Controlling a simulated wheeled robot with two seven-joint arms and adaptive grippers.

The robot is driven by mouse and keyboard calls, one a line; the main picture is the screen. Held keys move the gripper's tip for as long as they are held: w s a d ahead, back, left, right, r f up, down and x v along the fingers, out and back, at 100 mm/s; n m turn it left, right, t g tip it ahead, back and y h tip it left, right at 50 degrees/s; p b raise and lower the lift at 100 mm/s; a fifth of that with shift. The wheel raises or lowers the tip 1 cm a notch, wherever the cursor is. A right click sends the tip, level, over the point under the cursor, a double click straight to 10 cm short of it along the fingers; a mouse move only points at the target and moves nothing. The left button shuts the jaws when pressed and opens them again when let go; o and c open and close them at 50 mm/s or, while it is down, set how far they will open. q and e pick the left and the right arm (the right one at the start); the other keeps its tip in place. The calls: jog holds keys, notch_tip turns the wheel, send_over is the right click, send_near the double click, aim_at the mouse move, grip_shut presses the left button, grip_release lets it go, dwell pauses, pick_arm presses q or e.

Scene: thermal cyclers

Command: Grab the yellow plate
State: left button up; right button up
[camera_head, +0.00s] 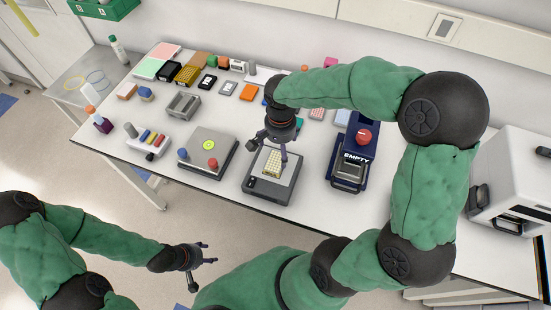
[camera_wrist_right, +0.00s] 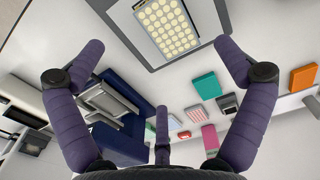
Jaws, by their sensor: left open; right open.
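The yellow plate (camera_head: 272,161), a small block with rows of round wells, lies on top of a dark grey flat device (camera_head: 268,198) near the front middle of the bench. In the right wrist view the plate (camera_wrist_right: 166,26) shows at the top, between and beyond the open fingers. My right gripper (camera_head: 270,152) is open and empty, just above the plate, with one finger covering part of it in the head view. It appears apart from the plate. My left gripper (camera_head: 206,253) is open and empty, low in front of the bench.
Boxes and small racks fill the back. A white machine (camera_head: 512,190) stands far right.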

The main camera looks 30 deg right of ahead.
aim_at(279, 162)
notch_tip(279, 162, down, 8)
jog(key=shift+w+f+b, duration=0.15)
jog(key=shift+b, duration=0.55)
jog(key=c, duration=1.2)
jog(key=shift+c, duration=0.2)
